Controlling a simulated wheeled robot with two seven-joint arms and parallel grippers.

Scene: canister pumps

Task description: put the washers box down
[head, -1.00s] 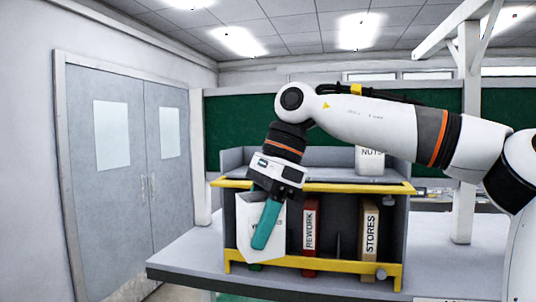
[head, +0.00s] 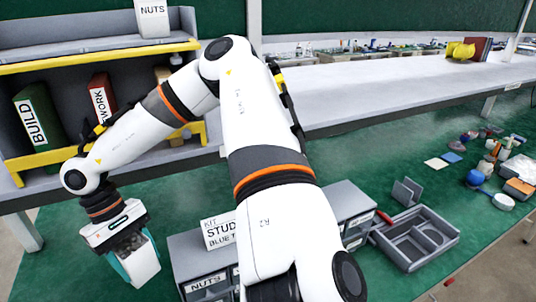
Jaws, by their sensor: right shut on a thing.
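My right gripper (head: 136,257) hangs at the lower left, pointing down, with its teal fingers shut on a white box (head: 143,264). I take this to be the washers box, but no label can be read on it from here. The box is held in front of the shelf unit, over the green surface. I cannot tell how high it is above that surface. My left gripper is not in view.
A shelf unit (head: 95,61) holds BUILD (head: 38,118) and REWORK (head: 103,101) binders, with a NUTS box (head: 153,19) on top. Grey drawers (head: 193,262) carry a KIT card (head: 222,231). Right of them are a divided grey tray (head: 418,238) and several small parts.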

